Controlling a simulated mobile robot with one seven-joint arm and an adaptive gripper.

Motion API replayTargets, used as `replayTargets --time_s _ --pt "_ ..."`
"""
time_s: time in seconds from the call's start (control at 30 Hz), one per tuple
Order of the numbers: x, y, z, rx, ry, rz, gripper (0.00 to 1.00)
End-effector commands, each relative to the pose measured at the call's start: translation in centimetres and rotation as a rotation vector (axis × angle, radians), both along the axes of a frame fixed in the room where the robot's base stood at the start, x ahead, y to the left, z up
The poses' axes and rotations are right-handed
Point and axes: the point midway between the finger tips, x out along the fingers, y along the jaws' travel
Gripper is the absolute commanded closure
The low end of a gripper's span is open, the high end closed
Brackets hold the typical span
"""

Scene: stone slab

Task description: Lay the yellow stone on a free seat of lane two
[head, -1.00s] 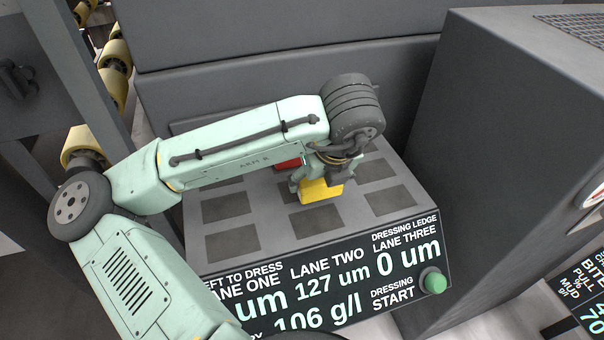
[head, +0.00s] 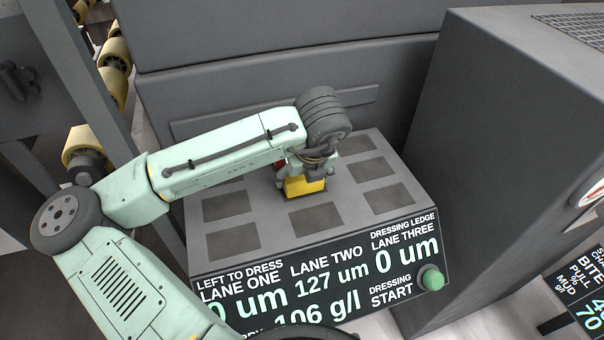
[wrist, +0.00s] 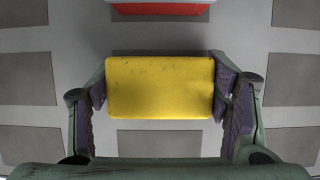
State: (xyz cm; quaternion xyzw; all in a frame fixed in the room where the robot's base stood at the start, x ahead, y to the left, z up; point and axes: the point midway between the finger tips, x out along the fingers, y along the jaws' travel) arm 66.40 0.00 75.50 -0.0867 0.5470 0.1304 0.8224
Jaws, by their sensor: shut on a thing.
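The yellow stone (head: 305,187) is between the fingers of my gripper (wrist: 165,95), which is shut on its two short ends. The stone is level and squared to the seats, at the middle seat of lane two on the dressing ledge (head: 268,225). It hides most of that seat, and I cannot tell whether it touches it. A red stone (wrist: 160,9) sits on the back seat of lane two. In the head view the red stone is almost fully hidden behind my gripper. The front seat of lane two (head: 315,218) is bare.
Lane one's front seats (head: 226,206) and lane three's seats (head: 375,170) look bare. A panel with readouts and a green button (head: 432,280) edges the ledge's front. A tall grey cabinet (head: 500,150) stands close on the right, and a grey wall (head: 270,60) behind.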

Motion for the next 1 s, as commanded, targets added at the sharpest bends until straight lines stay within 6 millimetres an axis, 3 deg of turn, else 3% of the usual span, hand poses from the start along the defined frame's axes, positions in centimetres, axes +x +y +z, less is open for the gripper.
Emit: replayTargets --time_s 0.07,0.1,0.37,0.73,0.87,1.0 --pt "0.0 0.0 -0.4 -0.001 0.0 0.0 0.65" --pt "0.0 0.0 -0.3 0.0 0.0 0.0 0.28" --pt "0.0 0.0 -0.3 0.0 0.0 0.0 0.1" --pt "0.0 0.0 0.1 0.001 0.0 0.0 0.09" --pt "-0.4 -0.2 1.3 0.001 -0.002 -0.001 0.09" --pt "-1.4 -0.6 3.9 0.0 -0.003 -0.002 0.09"
